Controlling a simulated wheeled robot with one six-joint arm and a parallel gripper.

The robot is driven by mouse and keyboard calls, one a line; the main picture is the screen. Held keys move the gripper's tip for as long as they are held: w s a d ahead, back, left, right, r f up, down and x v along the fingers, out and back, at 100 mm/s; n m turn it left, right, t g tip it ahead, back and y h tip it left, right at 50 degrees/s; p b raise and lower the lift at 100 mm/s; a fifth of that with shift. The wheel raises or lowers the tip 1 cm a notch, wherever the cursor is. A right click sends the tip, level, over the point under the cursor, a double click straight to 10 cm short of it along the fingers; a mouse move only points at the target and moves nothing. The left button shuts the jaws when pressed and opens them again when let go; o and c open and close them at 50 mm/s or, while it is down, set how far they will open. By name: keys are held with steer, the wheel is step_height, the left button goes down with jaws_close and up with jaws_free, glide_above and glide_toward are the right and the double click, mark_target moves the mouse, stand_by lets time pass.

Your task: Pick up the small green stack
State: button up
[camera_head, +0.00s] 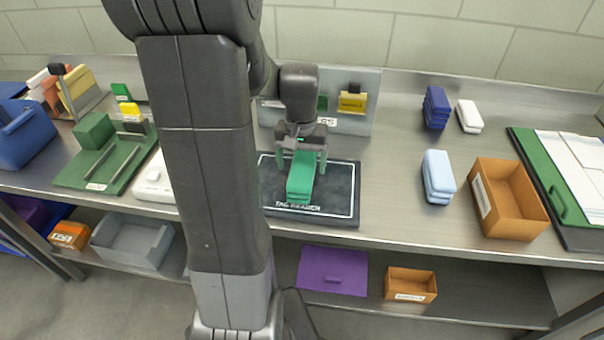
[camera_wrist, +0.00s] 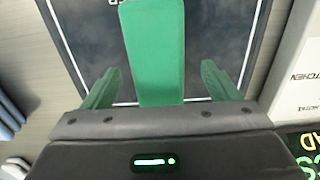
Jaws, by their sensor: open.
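The small green stack (camera_head: 301,181) lies on the dark tag reader pad (camera_head: 341,212) with a white outline, near the middle of the table. In the wrist view the green stack (camera_wrist: 155,45) runs lengthwise between the fingers. My gripper (camera_head: 302,166) is above its far end, with one green finger on each side. In the wrist view my gripper (camera_wrist: 162,85) is open, and a gap shows between each finger and the stack. How far the fingertips reach down beside the stack is hard to tell.
A light blue stack (camera_head: 438,176) and an orange-brown bin (camera_head: 506,201) stand to the right. A grey panel (camera_head: 363,120) with a yellow item (camera_head: 352,102) stands behind the pad. A white box (camera_head: 156,180) is left of it. Bare table lies right of the pad.

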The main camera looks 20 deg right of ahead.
mark_target(302, 165)
step_height(302, 165, down, 4)
steer(key=shift+d+f, duration=0.15)
steer(key=shift+w, duration=0.1)
steer(key=c, duration=1.2)
